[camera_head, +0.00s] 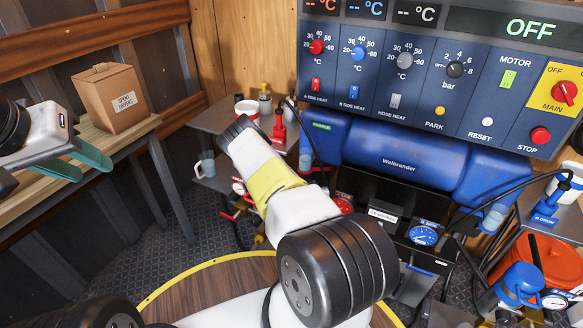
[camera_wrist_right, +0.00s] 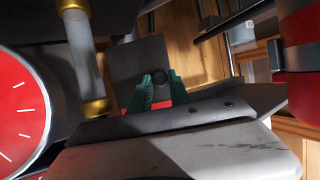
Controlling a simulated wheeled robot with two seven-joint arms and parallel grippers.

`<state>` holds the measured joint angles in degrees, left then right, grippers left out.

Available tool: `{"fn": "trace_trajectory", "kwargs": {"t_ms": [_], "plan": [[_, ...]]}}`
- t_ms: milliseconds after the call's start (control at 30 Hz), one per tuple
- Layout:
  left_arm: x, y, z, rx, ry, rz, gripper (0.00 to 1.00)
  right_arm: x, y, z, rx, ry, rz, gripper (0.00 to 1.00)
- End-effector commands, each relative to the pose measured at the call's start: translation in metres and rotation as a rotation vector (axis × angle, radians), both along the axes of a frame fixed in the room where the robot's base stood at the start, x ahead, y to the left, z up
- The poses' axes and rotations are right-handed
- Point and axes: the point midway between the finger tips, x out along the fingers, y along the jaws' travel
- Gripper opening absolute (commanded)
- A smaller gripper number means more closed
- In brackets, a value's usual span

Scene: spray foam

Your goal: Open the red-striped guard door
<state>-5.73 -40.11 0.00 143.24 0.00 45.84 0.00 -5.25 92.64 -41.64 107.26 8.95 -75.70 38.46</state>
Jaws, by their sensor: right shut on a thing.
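My right gripper (camera_wrist_right: 160,92) shows in the right wrist view, its teal fingers closed around a small dark round knob (camera_wrist_right: 159,76). A dark grey panel (camera_wrist_right: 128,62) lies right behind the fingers, with a bit of red low between them. I cannot tell for certain whether this panel is the guard door, as its stripes are mostly hidden. In the head view my right arm reaches toward the shelf and hides its own gripper. My left gripper (camera_head: 80,160) is open and empty beside the wooden bench at the left.
A cardboard box (camera_head: 110,98) stands on the bench (camera_head: 140,127). The control panel (camera_head: 440,75) with dials and the blue tank (camera_head: 410,165) are at the back. In the wrist view a large red gauge (camera_wrist_right: 20,115) and a clear tube with brass ends (camera_wrist_right: 84,60) are close on the left.

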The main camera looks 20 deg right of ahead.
Motion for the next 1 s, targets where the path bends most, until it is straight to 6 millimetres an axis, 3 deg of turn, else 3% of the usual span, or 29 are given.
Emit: {"fn": "trace_trajectory", "kwargs": {"t_ms": [267, 300, 400, 767, 1000], "plan": [[0.000, 0.000, 0.000, 0.000, 0.000, 0.000, 0.36, 0.001, 0.000, 0.001, -0.001, -0.003, 0.002, 0.00], [0.000, 0.000, 0.000, 0.000, 0.000, 0.000, 0.36, 0.001, 0.000, 0.001, -0.001, -0.003, 0.002, 0.27], [0.000, 0.000, 0.000, 0.000, 0.000, 0.000, 0.36, 0.001, 0.000, 0.001, -0.002, -0.003, 0.001, 0.45], [0.000, 0.000, 0.000, 0.000, 0.000, 0.000, 0.36, -0.003, 0.001, 0.002, -0.001, -0.001, -0.001, 0.45], [0.000, 0.000, 0.000, 0.000, 0.000, 0.000, 0.36, -0.034, 0.012, 0.015, -0.001, 0.000, -0.002, 0.45]]}}
